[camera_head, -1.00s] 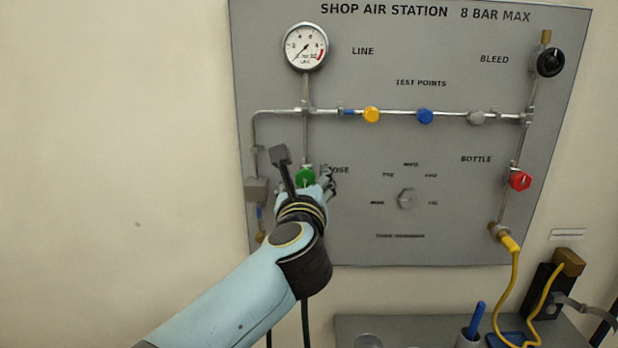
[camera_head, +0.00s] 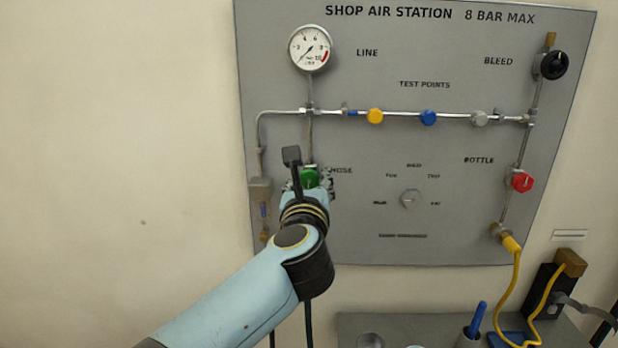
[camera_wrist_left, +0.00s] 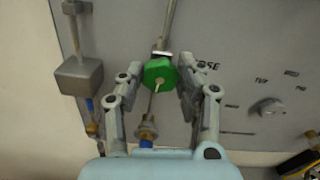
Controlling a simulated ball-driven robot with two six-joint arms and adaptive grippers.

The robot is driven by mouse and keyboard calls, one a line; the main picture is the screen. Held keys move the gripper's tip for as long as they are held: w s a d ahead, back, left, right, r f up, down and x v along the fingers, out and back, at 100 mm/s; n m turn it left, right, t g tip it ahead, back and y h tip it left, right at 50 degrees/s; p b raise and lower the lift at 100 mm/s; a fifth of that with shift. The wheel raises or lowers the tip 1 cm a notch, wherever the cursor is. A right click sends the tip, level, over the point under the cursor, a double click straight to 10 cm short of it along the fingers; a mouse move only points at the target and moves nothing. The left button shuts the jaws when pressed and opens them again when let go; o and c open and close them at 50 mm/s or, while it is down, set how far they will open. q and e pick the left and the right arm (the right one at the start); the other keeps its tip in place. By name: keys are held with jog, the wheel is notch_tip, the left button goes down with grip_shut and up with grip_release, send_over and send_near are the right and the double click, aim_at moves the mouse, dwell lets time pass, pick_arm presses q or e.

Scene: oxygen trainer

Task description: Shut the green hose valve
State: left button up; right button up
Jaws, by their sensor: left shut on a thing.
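The green hose valve knob (camera_head: 309,177) is on the left part of the grey panel, below the line gauge and beside the HOSE label. It also shows in the left wrist view (camera_wrist_left: 160,74), with a pale mark on its face. My left gripper (camera_wrist_left: 163,80) is shut on the knob, with one finger on each side of it. In the head view my left gripper (camera_head: 311,184) partly hides the knob's lower part. My right gripper is not in view.
The gauge (camera_head: 310,48) is above the valve. A grey block (camera_head: 260,190) on a pipe is close to its left. A red bottle valve (camera_head: 521,182) and black bleed knob (camera_head: 550,65) are at the right. A bench (camera_head: 400,325) with tools stands below.

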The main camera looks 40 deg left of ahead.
pick_arm(q)
jog(key=m+p, duration=0.1)
jog(key=m, duration=0.1)
jog(key=shift+r+m, duration=0.15)
jog(key=shift+m, duration=0.15)
jog(key=m+p, duration=0.1)
jog(key=m, duration=0.1)
jog(key=shift+m, duration=0.4)
jog(key=m, duration=1.1)
jog(key=shift+m, duration=0.3)
jog(key=m, duration=0.4)
jog(key=shift+m, duration=0.3)
jog(key=m, duration=0.4)
jog(key=shift+f, duration=0.2)
jog(key=m, duration=0.5)
jog(key=shift+m, duration=1.9)
